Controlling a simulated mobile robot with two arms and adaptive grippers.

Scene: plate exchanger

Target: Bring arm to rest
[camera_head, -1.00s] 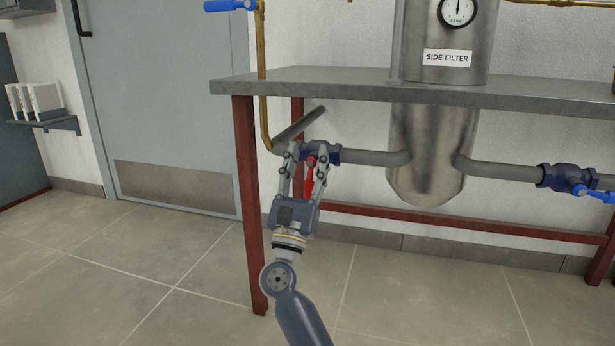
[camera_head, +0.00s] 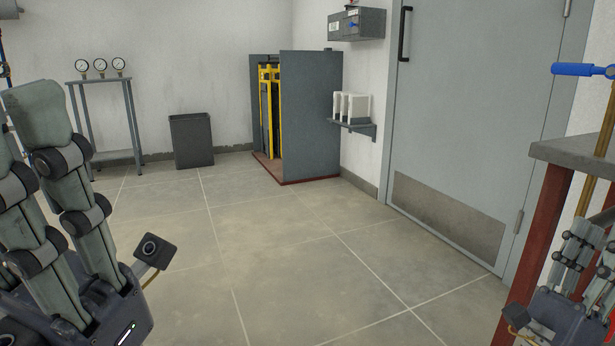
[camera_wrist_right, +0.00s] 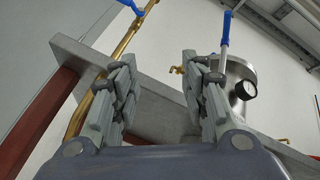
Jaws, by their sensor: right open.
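My right gripper (camera_head: 580,235) shows at the lower right edge of the head view, in front of the steel table (camera_head: 580,152) and close to its red leg (camera_head: 532,240). In the right wrist view its two fingers (camera_wrist_right: 160,78) stand apart with nothing between them. My left gripper (camera_head: 35,150) is large at the left edge of the head view, raised with its fingers upward. It is partly cut off by the frame, so its opening is unclear. I see nothing held in it.
The table (camera_wrist_right: 155,95), a brass pipe (camera_wrist_right: 97,85) and a steel filter vessel (camera_wrist_right: 240,70) lie beyond the right fingers. A grey door (camera_head: 465,110), wall shelf (camera_head: 353,125), plate-exchanger cabinet (camera_head: 310,115), bin (camera_head: 191,140) and gauge stand (camera_head: 98,82) stand farther off. The middle floor is clear.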

